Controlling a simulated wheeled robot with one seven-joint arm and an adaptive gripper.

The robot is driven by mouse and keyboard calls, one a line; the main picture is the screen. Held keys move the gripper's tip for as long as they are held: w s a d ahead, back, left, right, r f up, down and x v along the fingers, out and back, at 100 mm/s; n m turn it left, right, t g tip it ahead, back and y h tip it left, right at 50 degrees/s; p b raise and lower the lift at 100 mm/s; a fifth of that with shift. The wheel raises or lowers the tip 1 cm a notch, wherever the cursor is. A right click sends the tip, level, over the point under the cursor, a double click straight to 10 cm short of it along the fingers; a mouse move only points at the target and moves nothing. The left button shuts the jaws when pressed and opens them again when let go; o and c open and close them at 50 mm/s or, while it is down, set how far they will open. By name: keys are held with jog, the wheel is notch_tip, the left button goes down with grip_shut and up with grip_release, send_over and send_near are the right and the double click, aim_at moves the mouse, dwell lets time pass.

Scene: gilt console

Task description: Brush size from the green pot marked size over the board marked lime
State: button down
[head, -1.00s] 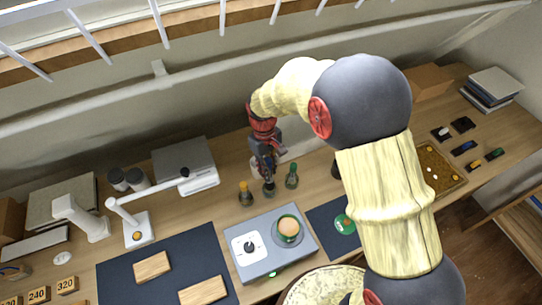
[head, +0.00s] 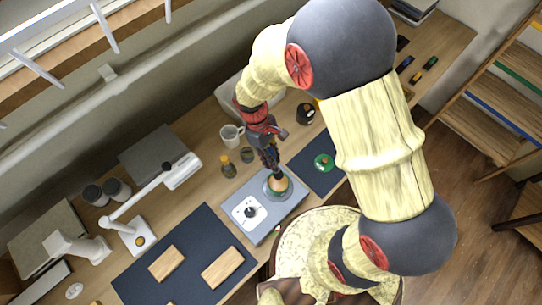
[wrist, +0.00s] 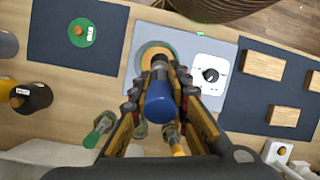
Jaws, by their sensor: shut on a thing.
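My gripper (wrist: 160,90) is shut on a blue-handled brush (wrist: 160,103), seen nearly end-on in the wrist view. In the head view my gripper (head: 272,160) is above the green pot (head: 270,194) on the grey hotplate (head: 240,228). The pot (wrist: 144,52) holds tan contents, and the brush's lower end points at it. I cannot tell whether the bristles touch the contents. No marking on the boards or pot is readable.
A green lid (head: 323,162) lies on another dark mat.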

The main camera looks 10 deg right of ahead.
jog(key=shift+a+f+b, duration=0.1)
jog(key=shift+f+b, duration=2.15)
jog(key=shift+f, duration=0.75)
jog(key=shift+f, duration=0.55)
jog(key=shift+r+p, duration=2.35)
jog(key=shift+r, duration=1.25)
jog(key=shift+s+f, duration=0.1)
